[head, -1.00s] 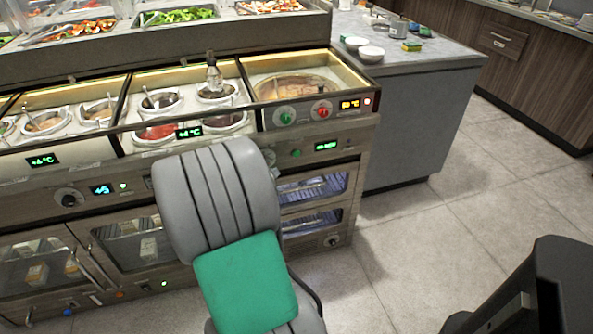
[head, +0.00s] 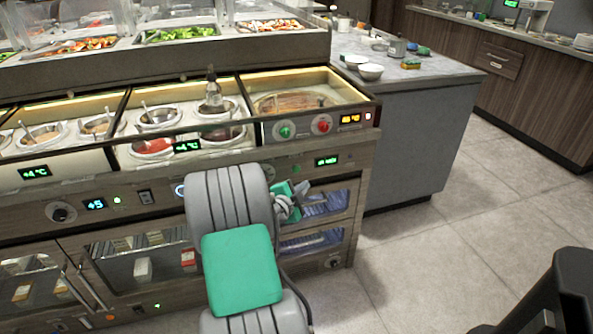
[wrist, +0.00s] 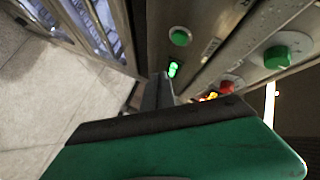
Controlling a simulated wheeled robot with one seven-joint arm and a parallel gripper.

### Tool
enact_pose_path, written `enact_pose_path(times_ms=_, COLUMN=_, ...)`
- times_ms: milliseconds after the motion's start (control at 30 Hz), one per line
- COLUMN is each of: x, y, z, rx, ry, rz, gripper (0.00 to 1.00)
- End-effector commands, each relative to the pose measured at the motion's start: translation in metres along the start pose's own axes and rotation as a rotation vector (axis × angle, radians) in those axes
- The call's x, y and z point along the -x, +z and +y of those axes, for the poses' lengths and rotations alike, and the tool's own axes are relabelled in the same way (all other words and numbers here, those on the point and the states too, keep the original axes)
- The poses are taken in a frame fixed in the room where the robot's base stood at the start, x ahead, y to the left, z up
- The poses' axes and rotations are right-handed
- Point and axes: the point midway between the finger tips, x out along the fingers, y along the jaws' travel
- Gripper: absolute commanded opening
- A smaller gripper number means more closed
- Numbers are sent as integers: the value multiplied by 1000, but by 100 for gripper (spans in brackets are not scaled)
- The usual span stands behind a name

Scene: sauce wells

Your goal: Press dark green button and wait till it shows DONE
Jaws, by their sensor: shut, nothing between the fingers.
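The dark green button (wrist: 180,36) is a round cap on the metal front panel, near the top of the wrist view. A small lit green display (wrist: 172,69) is beside it; the display also shows in the head view (head: 326,161), its text too small to read surely. My gripper (wrist: 158,88) is shut and empty, its tip close to the panel near the display, apart from the button in the picture. Whether the tip touches the panel I cannot tell. In the head view my gripper (head: 300,190) is just below the button's area, partly hidden by my arm.
A green knob (head: 285,130) and a red knob (head: 323,124) are on the panel above, with an orange display (head: 350,118). Glass-fronted drawers (head: 325,203) are below. Sauce wells (head: 157,117) are to the left. Open floor (head: 430,240) lies to the right.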

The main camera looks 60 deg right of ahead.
Motion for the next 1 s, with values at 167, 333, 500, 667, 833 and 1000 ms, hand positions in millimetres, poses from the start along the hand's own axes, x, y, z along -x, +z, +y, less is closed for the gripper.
enact_pose_path(times_ms=167, x=-19, y=14, z=-11, rx=0, ry=1, rz=1, gripper=0)
enact_pose_path(times_ms=333, x=-32, y=24, z=-20, rx=-2, ry=-1, rz=2, gripper=0)
enact_pose_path(times_ms=500, x=-36, y=26, z=-25, rx=1, ry=1, rz=1, gripper=0)
enact_pose_path(times_ms=667, x=-35, y=26, z=-26, rx=1, ry=1, rz=1, gripper=0)
enact_pose_path(times_ms=833, x=-35, y=26, z=-25, rx=1, ry=1, rz=0, gripper=0)
enact_pose_path(times_ms=1000, x=-35, y=26, z=-25, rx=1, ry=1, rz=0, gripper=0)
